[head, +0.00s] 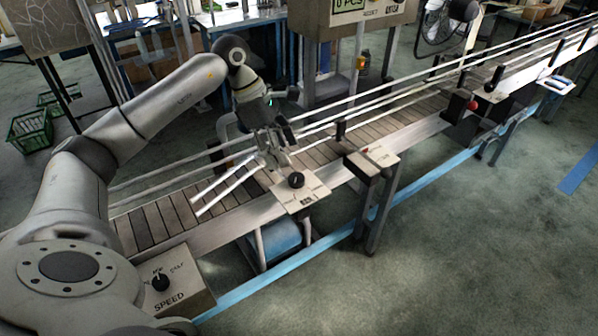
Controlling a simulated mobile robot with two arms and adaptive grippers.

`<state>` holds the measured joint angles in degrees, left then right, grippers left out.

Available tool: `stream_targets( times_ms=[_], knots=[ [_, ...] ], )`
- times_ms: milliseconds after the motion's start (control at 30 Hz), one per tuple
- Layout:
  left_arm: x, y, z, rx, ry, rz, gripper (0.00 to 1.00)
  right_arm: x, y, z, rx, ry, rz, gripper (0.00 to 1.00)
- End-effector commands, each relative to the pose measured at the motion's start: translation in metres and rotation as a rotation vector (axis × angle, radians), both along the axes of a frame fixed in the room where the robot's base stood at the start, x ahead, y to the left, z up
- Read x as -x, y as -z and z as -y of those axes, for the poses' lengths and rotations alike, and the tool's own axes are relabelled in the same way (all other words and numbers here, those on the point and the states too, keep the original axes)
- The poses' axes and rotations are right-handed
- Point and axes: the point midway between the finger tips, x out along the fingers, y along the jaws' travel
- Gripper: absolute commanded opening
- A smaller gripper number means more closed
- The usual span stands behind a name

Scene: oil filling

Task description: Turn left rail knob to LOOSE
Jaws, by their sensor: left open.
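The rail knob (296,180) is a round black knob on a light labelled plate (303,200) at the near edge of the conveyor, in the middle of the head view. The label words beside it are too small to read. My left gripper (273,166) is open and empty, just behind and to the left of the knob, above the conveyor edge. I cannot tell whether a finger touches the knob. My right gripper is not in view.
The slatted conveyor (160,222) with pale guide rails runs to the upper right. A SPEED box (178,290) with a black knob stands at lower left. A box with a red button (365,150) stands right of the plate. Open green floor (480,250) lies at right.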

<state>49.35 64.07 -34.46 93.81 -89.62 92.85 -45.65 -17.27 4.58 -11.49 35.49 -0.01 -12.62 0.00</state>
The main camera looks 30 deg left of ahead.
Motion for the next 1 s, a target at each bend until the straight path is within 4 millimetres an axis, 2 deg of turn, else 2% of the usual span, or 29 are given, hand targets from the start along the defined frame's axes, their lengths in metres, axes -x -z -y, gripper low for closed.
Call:
stream_targets(
  times_ms=[300, 433, 600, 833, 1000],
  knots=[
    [-0.007, 0.054, 0.023, 0.003, 0.001, -0.005, 0.57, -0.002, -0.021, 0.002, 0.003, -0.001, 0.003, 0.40],
    [-0.011, 0.068, 0.027, 0.004, 0.000, -0.003, 0.57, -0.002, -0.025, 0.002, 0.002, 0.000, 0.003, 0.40],
    [-0.012, 0.077, 0.030, 0.002, -0.001, 0.000, 0.57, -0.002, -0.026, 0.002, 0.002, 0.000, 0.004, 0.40],
    [-0.012, 0.078, 0.030, 0.002, -0.001, 0.000, 0.57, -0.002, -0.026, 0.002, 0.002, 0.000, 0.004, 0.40],
    [-0.012, 0.077, 0.030, 0.002, -0.001, 0.000, 0.36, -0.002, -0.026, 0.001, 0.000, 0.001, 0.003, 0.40]
  ],
)
